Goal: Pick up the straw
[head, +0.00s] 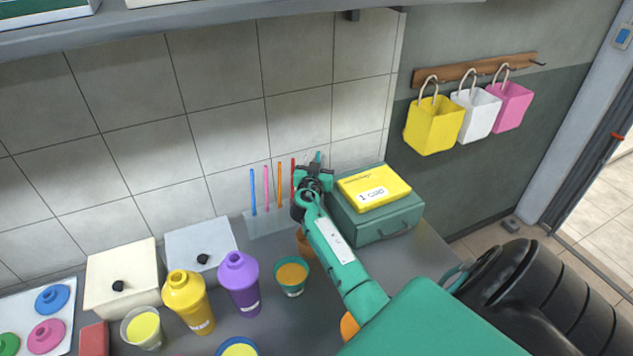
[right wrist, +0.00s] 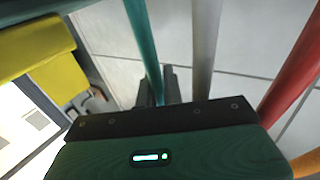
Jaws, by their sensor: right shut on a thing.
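Several coloured straws stand upright in a clear holder (head: 262,226) against the tiled wall. Blue (head: 253,192), pink (head: 266,188), orange (head: 280,184) and red (head: 293,173) straws show on the left of my right gripper (head: 316,172). The teal straw (head: 318,156) rises just behind the gripper. In the right wrist view my right gripper (right wrist: 160,88) is shut on the teal straw (right wrist: 143,42). A pale grey straw (right wrist: 205,45) and a red straw (right wrist: 294,70) stand beside it. The gripper hides the straw's lower end. My left gripper is not in view.
A teal box (head: 385,222) with a yellow box (head: 373,187) on it stands close right of the gripper. A purple shaker (head: 239,284), a yellow shaker (head: 188,302) and an orange-filled cup (head: 292,277) stand in front. Bags (head: 434,125) hang on the right wall.

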